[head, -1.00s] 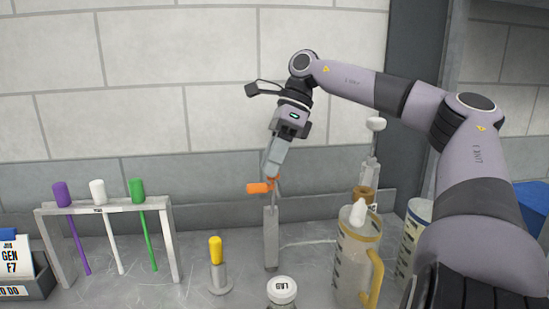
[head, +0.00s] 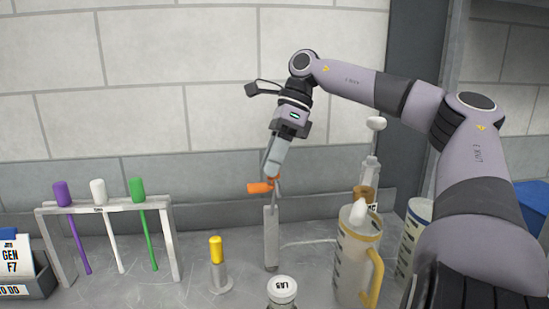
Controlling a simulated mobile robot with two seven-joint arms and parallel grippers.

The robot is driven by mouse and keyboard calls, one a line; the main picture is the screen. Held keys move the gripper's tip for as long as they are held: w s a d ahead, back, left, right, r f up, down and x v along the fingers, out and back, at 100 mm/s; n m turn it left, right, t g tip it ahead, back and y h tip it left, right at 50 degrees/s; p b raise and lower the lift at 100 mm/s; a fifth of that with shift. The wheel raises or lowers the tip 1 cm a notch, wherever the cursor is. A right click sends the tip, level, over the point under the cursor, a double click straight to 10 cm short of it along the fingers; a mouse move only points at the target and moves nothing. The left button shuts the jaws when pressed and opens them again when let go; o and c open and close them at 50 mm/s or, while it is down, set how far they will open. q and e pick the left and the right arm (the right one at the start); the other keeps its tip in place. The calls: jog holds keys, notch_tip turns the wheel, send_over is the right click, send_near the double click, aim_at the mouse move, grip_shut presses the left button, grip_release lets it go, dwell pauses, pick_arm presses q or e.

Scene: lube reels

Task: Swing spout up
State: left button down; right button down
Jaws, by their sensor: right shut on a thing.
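An upright grey post (head: 271,238) stands on the bench, with an orange piece (head: 260,188) at its top that points left. My right gripper (head: 272,176) comes down from above and is shut on the orange piece at the post's top. The fingertips partly hide where the piece meets the post. A clear measuring jug (head: 347,262) with a yellow rim and handle stands to the right. A white spout-like part (head: 359,212) leans up at its top. I cannot tell which part is the spout the task names. My left gripper is not in view.
A rack (head: 110,207) with purple, white and green sticks stands at left. A yellow-topped peg (head: 216,251), a white-lidded jar (head: 282,290) and a second jug (head: 413,240) stand nearby. A grey bin (head: 36,286) is at far left.

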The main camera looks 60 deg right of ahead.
jog(key=shift+d+f, duration=0.2)
jog(key=shift+f, duration=0.35)
jog(key=shift+d+f, duration=0.15)
jog(key=shift+f, duration=0.35)
jog(key=c, duration=1)
grip_release()
jog(key=shift+w, duration=0.1)
jog(key=o, duration=0.3)
jog(key=shift+w+d+f, duration=0.2)
jog(key=shift+w, duration=0.1)
jog(key=shift+s+r, duration=0.1)
jog(key=shift+c, duration=0.3)
jog(key=shift+a+r, duration=0.15)
jog(key=shift+r, duration=0.05)
jog(key=shift+c, duration=0.7)
jog(key=w+d+r+p, duration=0.1)
jog(key=w+d+r, duration=0.1)
jog(key=d+r, duration=0.2)
jog(key=d, duration=0.3)
jog(key=shift+r, duration=0.35)
